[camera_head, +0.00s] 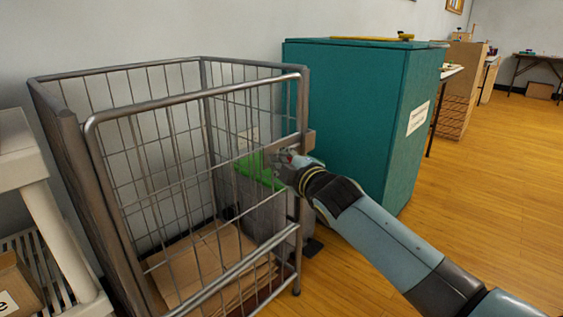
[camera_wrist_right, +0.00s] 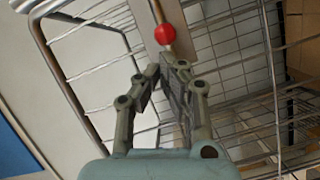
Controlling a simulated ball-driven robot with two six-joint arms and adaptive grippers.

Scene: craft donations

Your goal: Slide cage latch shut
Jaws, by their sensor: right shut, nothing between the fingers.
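The wire cage (camera_head: 67,130) stands against the wall at the left in the head view, with a rounded tube front gate (camera_head: 200,94). A short brownish latch bar (camera_head: 300,142) sits at the gate's right side. In the right wrist view, a red knob (camera_wrist_right: 165,34) is on the latch, just beyond my fingertips. My right gripper (camera_head: 281,165) is at the gate's right edge, just below the latch bar. Its fingers (camera_wrist_right: 167,70) are shut and empty. I cannot tell whether they touch the knob. My left gripper is out of view.
Flat cardboard (camera_head: 205,262) lies in the cage. A grey bin (camera_head: 262,212) with a green patch shows behind the bars. A teal cabinet (camera_head: 345,110) stands close to the right, a pale shelf (camera_head: 20,150) at left. Wooden floor (camera_head: 480,200) is clear at right.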

